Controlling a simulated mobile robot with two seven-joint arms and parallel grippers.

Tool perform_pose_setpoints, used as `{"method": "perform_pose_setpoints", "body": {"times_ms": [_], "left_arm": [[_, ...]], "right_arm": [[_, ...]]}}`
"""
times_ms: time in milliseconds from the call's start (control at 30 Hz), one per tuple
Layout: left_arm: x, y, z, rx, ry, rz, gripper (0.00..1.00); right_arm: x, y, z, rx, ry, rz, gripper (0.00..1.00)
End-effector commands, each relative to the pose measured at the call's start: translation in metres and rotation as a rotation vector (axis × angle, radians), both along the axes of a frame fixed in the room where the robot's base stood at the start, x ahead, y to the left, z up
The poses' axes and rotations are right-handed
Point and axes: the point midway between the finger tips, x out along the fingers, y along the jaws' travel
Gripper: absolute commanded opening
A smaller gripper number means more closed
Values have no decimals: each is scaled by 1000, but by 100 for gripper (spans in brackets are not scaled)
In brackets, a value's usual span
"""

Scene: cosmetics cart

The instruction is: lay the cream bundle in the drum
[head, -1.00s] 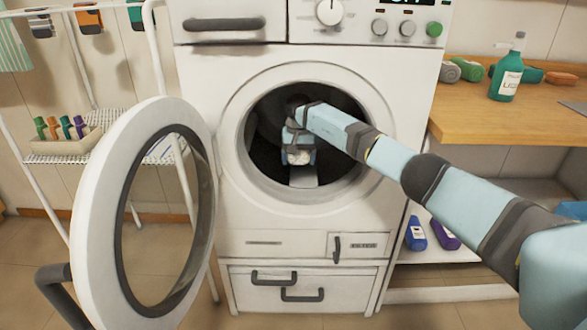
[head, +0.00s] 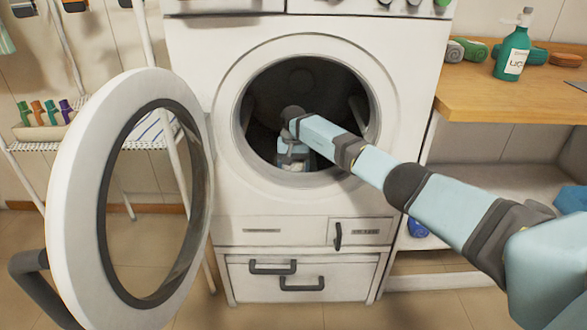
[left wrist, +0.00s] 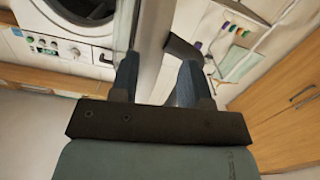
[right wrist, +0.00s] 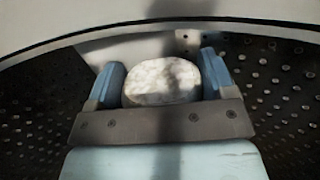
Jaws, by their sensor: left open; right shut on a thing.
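The cream bundle (right wrist: 162,82) is a pale, mottled, rounded roll held between the blue fingers of my right gripper (head: 291,161). The drum (head: 305,78) is the dark round hollow of the white washing machine. My right gripper is inside it, in the lower left part of the opening as the head view shows it. In the right wrist view the drum's perforated metal wall (right wrist: 275,95) lies on both sides of the bundle. I cannot tell whether the bundle touches the wall. My left gripper (left wrist: 160,75) is open and shows only in the left wrist view.
The washer's round door (head: 72,165) stands open at the left, with a dark handle (head: 35,285). A wooden counter (head: 490,95) at the right holds a green bottle (head: 512,50) and rolled cloths.

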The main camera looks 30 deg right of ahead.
Motion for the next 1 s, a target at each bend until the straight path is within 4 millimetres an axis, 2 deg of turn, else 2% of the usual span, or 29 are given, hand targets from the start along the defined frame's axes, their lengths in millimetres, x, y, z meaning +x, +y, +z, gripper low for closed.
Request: {"method": "perform_pose_setpoints", "body": {"times_ms": [267,300,333,667,767,867,1000], "left_arm": [[-1,0,-2,3,-5,1,43],[0,0,-1,6,-11,1,43],[0,0,0,7,-12,1,43],[0,1,1,6,-15,0,43],[0,0,5,2,-8,-2,43],[-1,-1,8,-10,15,-6,43],[-6,-4,11,-46,68,0,43]], "right_arm": [[0,0,-2,-1,-2,0,43],[0,0,-3,-1,0,1,79],[0,0,-2,-1,-1,1,86],[0,0,-1,-1,-1,1,87],[0,0,4,1,-1,1,87],[1,-1,18,-2,-3,1,87],[1,-1,49,-3,-4,1,87]]}}
